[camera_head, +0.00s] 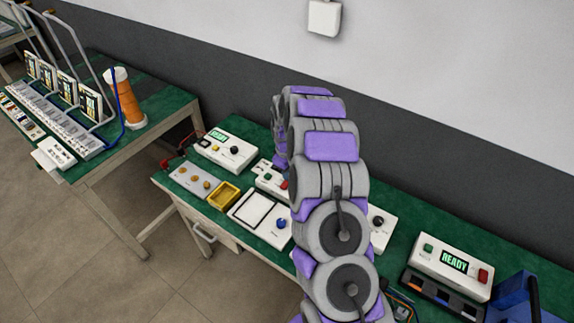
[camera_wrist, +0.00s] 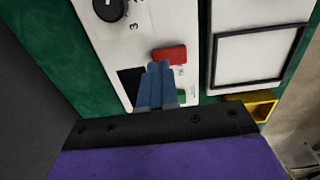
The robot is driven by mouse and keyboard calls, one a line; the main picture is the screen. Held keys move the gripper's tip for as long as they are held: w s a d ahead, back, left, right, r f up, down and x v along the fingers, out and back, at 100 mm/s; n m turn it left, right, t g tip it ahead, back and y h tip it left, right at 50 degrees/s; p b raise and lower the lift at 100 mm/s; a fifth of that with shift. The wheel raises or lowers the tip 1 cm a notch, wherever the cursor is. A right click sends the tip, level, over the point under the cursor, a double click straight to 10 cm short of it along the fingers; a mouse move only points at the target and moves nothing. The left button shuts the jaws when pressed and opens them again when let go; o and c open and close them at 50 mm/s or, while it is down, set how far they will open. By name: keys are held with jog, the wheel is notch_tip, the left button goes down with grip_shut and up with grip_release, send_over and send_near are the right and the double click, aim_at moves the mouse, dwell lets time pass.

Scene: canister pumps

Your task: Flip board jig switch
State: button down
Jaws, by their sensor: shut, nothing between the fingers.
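A white control box (camera_wrist: 145,35) lies under my gripper in the wrist view, with a red switch (camera_wrist: 170,53), a black numbered dial (camera_wrist: 108,8) and a green button (camera_wrist: 182,96) partly behind the fingers. My gripper (camera_wrist: 158,68) is shut and empty, its blue fingertips just beside the red switch in the picture. I cannot tell whether they touch it. In the head view my arm covers part of this white box (camera_head: 265,177) and hides my gripper. A framed white plate (camera_wrist: 260,55) lies beside the box; it also shows in the head view (camera_head: 252,208).
A yellow tray (camera_head: 224,196) and a grey panel with orange knobs (camera_head: 192,181) sit on the green bench. A READY box (camera_head: 452,265) stands at right, another READY unit (camera_head: 226,147) at back left. A wall (camera_head: 400,160) runs close behind the bench.

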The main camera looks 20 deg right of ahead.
aim_at(285, 183)
jog(key=shift+f, duration=0.8)
jog(key=shift+d, duration=0.15)
jog(key=shift+f, duration=0.15)
jog(key=shift+s, duration=0.1)
jog(key=shift+s+a+r, duration=0.25)
jog(key=shift+s+a, duration=0.1)
jog(key=shift+a, duration=0.35)
notch_tip(285, 183, up, 17)
jog(key=p, duration=0.3)
jog(key=shift+w+p, duration=0.15)
jog(key=shift+p, duration=0.25)
